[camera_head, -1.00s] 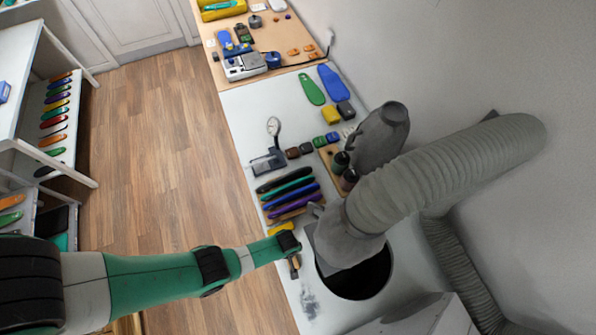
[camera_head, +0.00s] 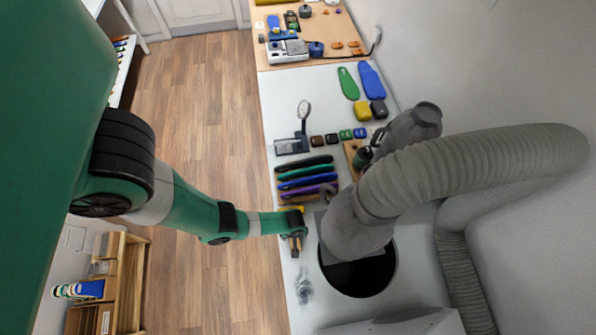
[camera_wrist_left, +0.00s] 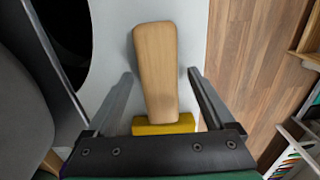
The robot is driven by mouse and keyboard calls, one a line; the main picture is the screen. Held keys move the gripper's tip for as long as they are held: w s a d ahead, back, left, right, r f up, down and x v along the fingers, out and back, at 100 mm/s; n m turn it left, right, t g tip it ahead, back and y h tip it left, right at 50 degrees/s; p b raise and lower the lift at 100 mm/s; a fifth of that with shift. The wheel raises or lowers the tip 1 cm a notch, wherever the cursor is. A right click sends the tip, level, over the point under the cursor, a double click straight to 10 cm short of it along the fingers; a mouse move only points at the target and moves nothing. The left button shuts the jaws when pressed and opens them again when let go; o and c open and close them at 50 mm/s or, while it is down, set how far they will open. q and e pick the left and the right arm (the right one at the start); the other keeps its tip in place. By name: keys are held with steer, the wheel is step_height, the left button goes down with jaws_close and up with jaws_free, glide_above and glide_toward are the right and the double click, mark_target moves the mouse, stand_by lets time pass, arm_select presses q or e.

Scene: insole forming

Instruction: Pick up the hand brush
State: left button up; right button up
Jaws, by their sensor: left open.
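The hand brush shows in the left wrist view as a tapered wooden handle (camera_wrist_left: 155,65) lying on the pale table, with a yellow part (camera_wrist_left: 163,126) at its near end, partly hidden by the gripper body. In the head view the brush is small and mostly hidden under my left gripper. My left gripper (camera_wrist_left: 160,78) is open, with one finger on each side of the handle and visible gaps to it. In the head view my left gripper (camera_head: 296,243) is low over the table's left edge. My right gripper is not in view.
A grey duct hood (camera_head: 357,222) stands over a dark round hole (camera_head: 362,278) right of my left gripper. Several coloured insoles (camera_head: 305,180) lie on a rack behind it. A dark smudge (camera_head: 303,287) marks the table in front. Floor (camera_head: 200,120) lies left.

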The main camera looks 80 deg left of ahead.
arm_select(q)
jaws_close()
stand_by(0.3)
steer(key=shift+r, duration=0.1)
